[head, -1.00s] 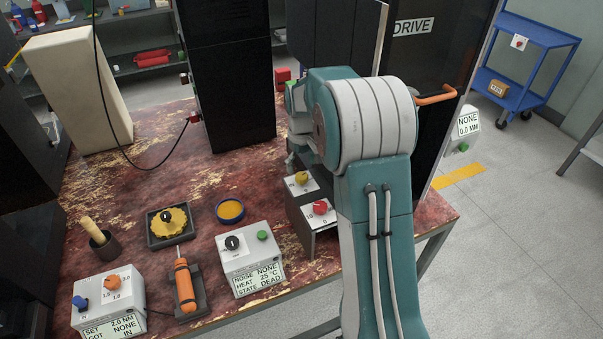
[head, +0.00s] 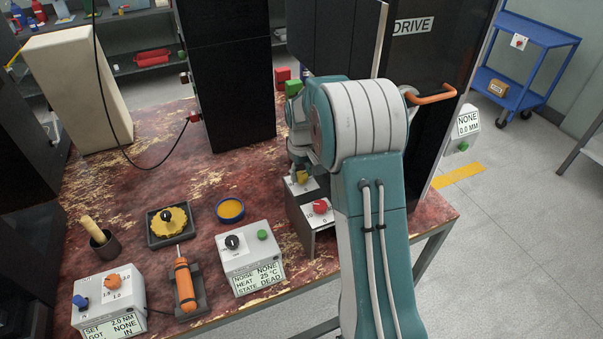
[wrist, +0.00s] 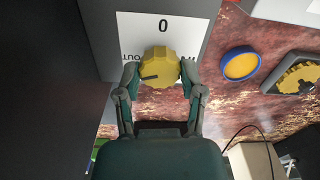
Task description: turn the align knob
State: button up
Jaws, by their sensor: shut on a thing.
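A ribbed yellow knob (wrist: 159,62) with a dark pointer line sits on a white plate (wrist: 138,24) marked 0 and OUT, with another marking partly hidden at the right. No label reading "align" can be made out. The pointer is toward the left, near OUT. My gripper (wrist: 160,76) has one finger on each side of the knob and is shut on it. In the head view the yellow knob (head: 303,177) is partly covered by my gripper (head: 301,170). A red knob (head: 320,206) is on the same stepped box, nearer.
A tall black cabinet (head: 230,80) stands behind at the left, and the black DRIVE cabinet (head: 437,110) at the right. A blue-rimmed yellow dish (head: 230,210) and a grey control box (head: 251,258) are left of the knobs.

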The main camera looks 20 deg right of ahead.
aim_at(301, 174)
jog(key=shift+f+m, duration=0.1)
jog(key=shift+m, duration=0.8)
jog(key=shift+s, duration=0.1)
jog(key=o, duration=1.1)
jog(key=shift+o, duration=0.2)
notch_tip(301, 174, up, 12)
